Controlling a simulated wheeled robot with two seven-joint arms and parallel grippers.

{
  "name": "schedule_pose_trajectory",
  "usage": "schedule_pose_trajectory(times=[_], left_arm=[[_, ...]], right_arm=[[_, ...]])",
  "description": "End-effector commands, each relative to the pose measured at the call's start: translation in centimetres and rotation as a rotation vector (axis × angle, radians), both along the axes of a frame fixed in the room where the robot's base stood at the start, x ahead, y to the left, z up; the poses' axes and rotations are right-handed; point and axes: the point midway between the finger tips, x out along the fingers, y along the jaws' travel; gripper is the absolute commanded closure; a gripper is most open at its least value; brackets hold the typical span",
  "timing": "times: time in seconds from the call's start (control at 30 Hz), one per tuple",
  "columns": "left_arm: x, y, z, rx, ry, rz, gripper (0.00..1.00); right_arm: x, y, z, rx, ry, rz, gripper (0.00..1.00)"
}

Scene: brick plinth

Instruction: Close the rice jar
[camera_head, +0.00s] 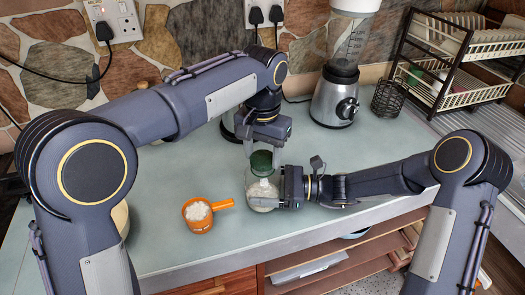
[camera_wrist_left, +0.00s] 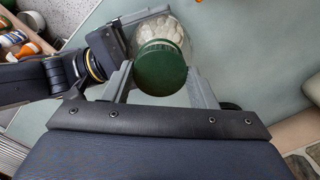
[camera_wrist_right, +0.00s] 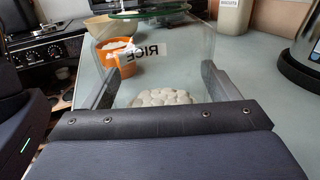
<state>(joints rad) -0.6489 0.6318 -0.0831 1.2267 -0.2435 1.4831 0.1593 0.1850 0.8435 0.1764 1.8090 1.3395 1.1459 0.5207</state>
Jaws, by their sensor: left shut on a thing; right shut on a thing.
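The rice jar (camera_head: 263,187) is clear glass with a white label and white rice low inside. It stands near the counter's front, and also shows in the left wrist view (camera_wrist_left: 168,28) and right wrist view (camera_wrist_right: 180,65). My right gripper (camera_head: 284,188) is shut on the jar's body from the right. The dark green lid (camera_head: 262,160) is at the jar's top; it also shows in the left wrist view (camera_wrist_left: 160,68). My left gripper (camera_head: 263,146) is shut on the lid from above.
An orange pot (camera_head: 197,225) with white contents stands left of the jar, its handle pointing toward it. A blender (camera_head: 337,97), a wire basket (camera_head: 388,98) and a dish rack (camera_head: 455,75) stand at the back right. The counter between them is mostly clear.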

Motion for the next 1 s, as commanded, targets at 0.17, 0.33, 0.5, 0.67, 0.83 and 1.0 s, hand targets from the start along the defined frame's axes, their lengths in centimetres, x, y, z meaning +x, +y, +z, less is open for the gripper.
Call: schedule_pose_trajectory(times=[0.17, 0.33, 0.5, 0.67, 0.83, 1.0], left_arm=[[0.0, 0.0, 0.0, 0.000, 0.000, 0.000, 0.69], [0.0, 0.0, -0.2, 0.000, 0.000, 0.000, 0.69], [0.0, 0.0, -0.6, 0.000, 0.001, 0.000, 0.69], [0.0, 0.0, -0.9, 0.000, 0.001, 0.001, 0.69], [0.0, 0.0, -1.1, 0.000, -0.001, -0.001, 0.69], [0.0, 0.0, -1.2, -0.002, 0.001, -0.164, 0.69]], right_arm=[[0.0, 0.0, 0.0, 0.000, 0.001, 0.000, 0.59], [0.0, 0.0, 0.0, 0.000, 0.001, 0.000, 0.59], [0.0, 0.0, 0.0, 0.000, 0.001, 0.000, 0.59], [0.0, 0.0, 0.0, 0.000, 0.001, 0.000, 0.59], [0.0, 0.0, 0.0, 0.000, 0.001, 0.000, 0.82], [0.0, 0.0, 0.0, -0.001, 0.001, 0.000, 0.82]])
